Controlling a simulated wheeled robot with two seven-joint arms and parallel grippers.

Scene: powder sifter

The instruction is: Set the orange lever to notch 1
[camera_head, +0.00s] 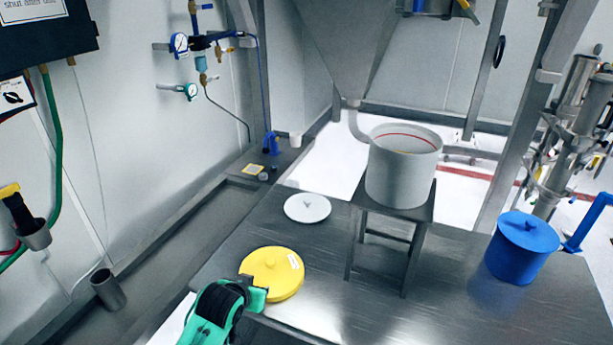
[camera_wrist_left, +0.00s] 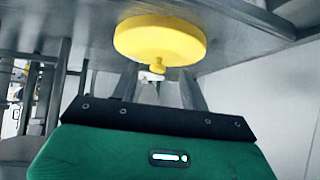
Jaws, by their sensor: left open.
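No lever with marked notches can be made out clearly. A small orange-yellow handle (camera_head: 466,7) shows at the top edge of the head view, beside the hopper, partly cut off; I cannot tell if it is the orange lever. My left gripper (camera_head: 256,291) is low in the head view, at the near edge of the yellow lid (camera_head: 272,270). In the left wrist view, its two fingers (camera_wrist_left: 158,82) are spread apart with nothing held between them. The yellow lid (camera_wrist_left: 160,38) with its small knob is just beyond the fingertips. My right gripper is not in view.
On the steel table (camera_head: 330,310) are a white disc (camera_head: 307,208), a blue lidded pot (camera_head: 521,250) and a stand (camera_head: 405,210) bearing a white drum (camera_head: 402,175). A hopper (camera_head: 355,45) hangs above the drum. Gauges (camera_head: 180,43) are on the left wall.

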